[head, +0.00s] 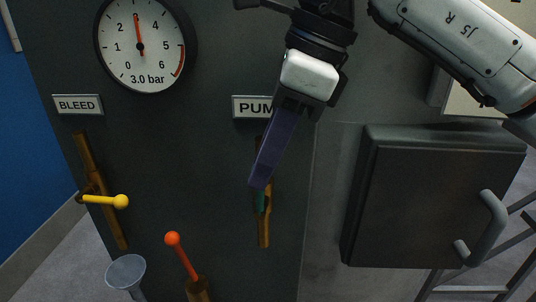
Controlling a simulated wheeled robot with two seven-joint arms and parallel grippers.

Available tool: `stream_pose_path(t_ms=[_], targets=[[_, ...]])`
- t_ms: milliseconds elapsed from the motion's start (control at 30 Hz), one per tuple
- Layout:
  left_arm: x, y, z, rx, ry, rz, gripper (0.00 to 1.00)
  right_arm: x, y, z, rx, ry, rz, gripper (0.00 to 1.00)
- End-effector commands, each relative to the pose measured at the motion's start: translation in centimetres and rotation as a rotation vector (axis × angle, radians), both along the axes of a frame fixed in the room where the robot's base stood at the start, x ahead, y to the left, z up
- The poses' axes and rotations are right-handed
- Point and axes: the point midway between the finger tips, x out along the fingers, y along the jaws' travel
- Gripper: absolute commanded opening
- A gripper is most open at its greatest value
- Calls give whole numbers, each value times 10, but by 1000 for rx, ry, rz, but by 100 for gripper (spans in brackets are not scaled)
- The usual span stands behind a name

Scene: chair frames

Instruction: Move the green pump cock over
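The green pump cock (261,201) sits on a vertical brass pipe (264,232) below the "PUM…" label (250,107), which is partly covered. Only a small green part of the cock shows; the rest is hidden behind my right gripper. My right gripper (259,184) comes down from the top, its long dark purple fingers overlapping the upper pipe and the cock. I see the fingers nearly edge-on, so I cannot tell whether they are open or shut, or whether they touch the cock. My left gripper is not in view.
A yellow-knobbed lever (119,201) is on the BLEED pipe at left. A red-knobbed lever (175,243) and a grey funnel (126,271) stand below. A gauge (141,46) reads about 3. A dark box with a handle (489,225) juts out at right.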

Motion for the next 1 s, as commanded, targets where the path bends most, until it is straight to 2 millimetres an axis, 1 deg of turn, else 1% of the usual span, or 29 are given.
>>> stream_pose_path(t_ms=[33,167,400,767,1000], targets=[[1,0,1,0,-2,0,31,0,-1,5,8,-3,-1,7],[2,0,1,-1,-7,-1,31,1,-7,5,10,-2,-2,7],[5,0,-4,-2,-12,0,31,1,-23,2,7,-2,-4,7],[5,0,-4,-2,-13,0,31,1,-24,0,3,-1,-3,7],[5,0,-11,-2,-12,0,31,1,-34,-7,1,0,-3,7]])
